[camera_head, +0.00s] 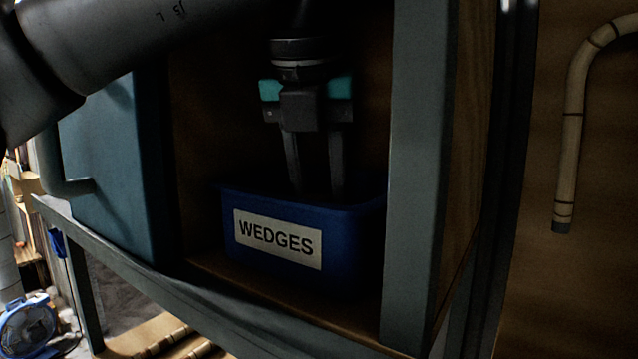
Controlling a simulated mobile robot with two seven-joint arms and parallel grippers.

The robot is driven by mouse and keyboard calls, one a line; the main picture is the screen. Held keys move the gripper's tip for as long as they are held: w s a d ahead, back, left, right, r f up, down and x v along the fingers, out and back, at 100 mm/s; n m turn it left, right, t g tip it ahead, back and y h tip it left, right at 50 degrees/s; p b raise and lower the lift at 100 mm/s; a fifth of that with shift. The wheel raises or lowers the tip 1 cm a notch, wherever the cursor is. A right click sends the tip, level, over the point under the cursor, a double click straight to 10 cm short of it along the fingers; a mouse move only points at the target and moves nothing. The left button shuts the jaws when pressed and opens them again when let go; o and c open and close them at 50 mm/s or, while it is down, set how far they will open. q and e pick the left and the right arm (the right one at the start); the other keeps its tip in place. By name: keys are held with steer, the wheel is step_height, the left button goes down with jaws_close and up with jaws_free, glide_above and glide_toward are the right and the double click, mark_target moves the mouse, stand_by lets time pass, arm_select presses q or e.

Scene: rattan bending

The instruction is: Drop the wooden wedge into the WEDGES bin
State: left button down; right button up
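The blue WEDGES bin (355,245) stands on a wooden shelf inside a cabinet, its white label facing me. My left gripper (317,188) points straight down over the bin. Its two fingers are spread apart, with a dark gap between them. The fingertips reach down to about the bin's front rim, and their very ends may be hidden behind it. I see no wooden wedge between the fingers. The inside of the bin is dark and mostly hidden by its front wall. My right gripper is not in view.
A grey-blue cabinet post (415,180) stands close to the right of the bin. An open blue-grey door (118,180) is at the left. A bent rattan pole (573,130) hangs at the right. A blue fan (28,325) is at lower left.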

mark_target(316, 197)
arm_select(q)
steer(key=shift+f, duration=0.25)
steer(key=c, duration=0.5)
jaws_free()
steer(key=shift+c, duration=0.2)
steer(key=shift+r, duration=0.1)
steer(key=shift+r+p, duration=0.45)
steer(key=shift+r, duration=0.05)
steer(key=v, duration=0.5)
steer(key=shift+r+b, duration=0.15)
steer(key=shift+b, duration=0.15)
steer(key=s+a+b, duration=0.2)
steer(key=s+b, duration=0.3)
steer(key=s, duration=0.6)
steer(key=shift+s+a, duration=0.35)
steer(key=shift+a, duration=0.05)
